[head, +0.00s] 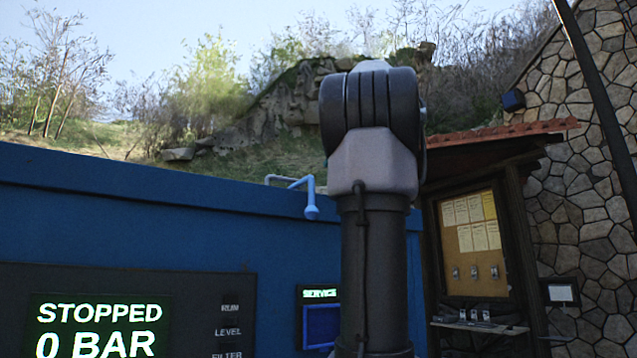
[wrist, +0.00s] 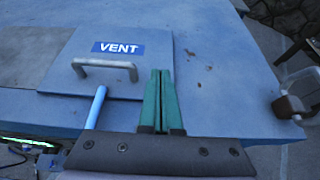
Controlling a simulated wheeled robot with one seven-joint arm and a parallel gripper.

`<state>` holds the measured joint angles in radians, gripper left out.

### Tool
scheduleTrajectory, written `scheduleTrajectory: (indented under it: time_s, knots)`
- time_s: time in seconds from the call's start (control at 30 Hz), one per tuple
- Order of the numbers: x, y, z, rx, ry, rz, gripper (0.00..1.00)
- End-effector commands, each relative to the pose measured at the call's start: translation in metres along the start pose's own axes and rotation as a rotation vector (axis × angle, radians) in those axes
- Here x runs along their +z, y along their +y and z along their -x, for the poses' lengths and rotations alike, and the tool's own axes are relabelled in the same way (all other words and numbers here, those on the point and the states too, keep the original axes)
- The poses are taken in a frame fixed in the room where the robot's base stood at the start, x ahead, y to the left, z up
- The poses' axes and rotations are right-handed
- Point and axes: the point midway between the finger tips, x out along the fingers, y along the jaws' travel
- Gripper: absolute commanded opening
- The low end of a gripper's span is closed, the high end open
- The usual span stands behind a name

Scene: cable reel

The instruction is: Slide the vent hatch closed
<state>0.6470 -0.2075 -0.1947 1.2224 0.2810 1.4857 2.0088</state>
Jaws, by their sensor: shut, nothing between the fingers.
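The vent hatch (wrist: 120,72) is a flat blue-grey plate with a "VENT" label and a grey bar handle (wrist: 105,70). It lies on the blue top of the machine in the wrist view. My gripper (wrist: 160,72) has green fingers pressed together, with nothing between them. The hatch does not show in the head view.
A light blue pipe (head: 311,205) rises at the machine's top edge; it also shows below the handle in the wrist view (wrist: 95,108). A display (head: 98,325) reads "STOPPED 0 BAR". A noticeboard (head: 470,240) stands at right. The machine top right of my fingers is clear.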

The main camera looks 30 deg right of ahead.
Motion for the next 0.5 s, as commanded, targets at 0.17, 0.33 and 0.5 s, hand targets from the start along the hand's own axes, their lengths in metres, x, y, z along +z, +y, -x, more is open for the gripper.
scheduleTrajectory:
  time_s: [0.17,0.33,0.5]
  knots:
    - [-0.005,0.0,-0.021,0.002,0.001,-0.001,0.0]
    - [-0.01,0.0,-0.041,0.001,0.002,0.0,0.0]
    - [-0.014,0.0,-0.061,0.002,0.001,-0.001,0.0]
